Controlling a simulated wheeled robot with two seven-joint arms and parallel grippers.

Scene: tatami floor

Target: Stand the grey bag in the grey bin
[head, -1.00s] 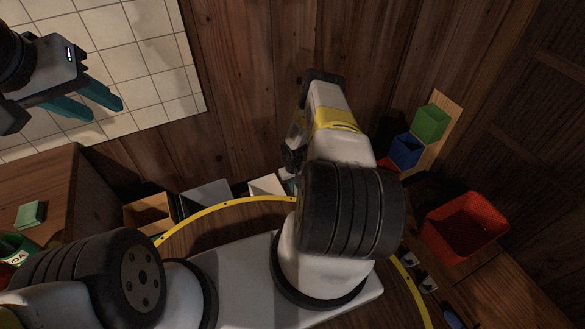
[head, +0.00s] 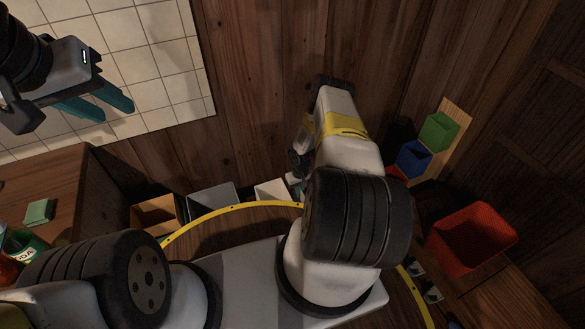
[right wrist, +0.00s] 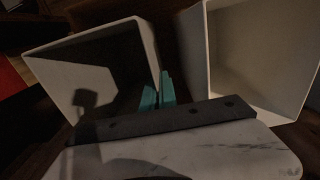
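A grey bin (head: 214,197) stands against the wood wall in the head view, between a brown bin and a white one. I cannot make out the grey bag in any frame. My left gripper (head: 110,106) hangs at the upper left of the head view, its teal fingers apart and empty.
The brown bin (head: 157,213) and white bin (head: 271,191) flank the grey one. A red bin (head: 474,238) sits at the right. Green (head: 439,131) and blue (head: 414,157) boxes stand by the wall. A green block (head: 39,212) lies on the left wooden surface.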

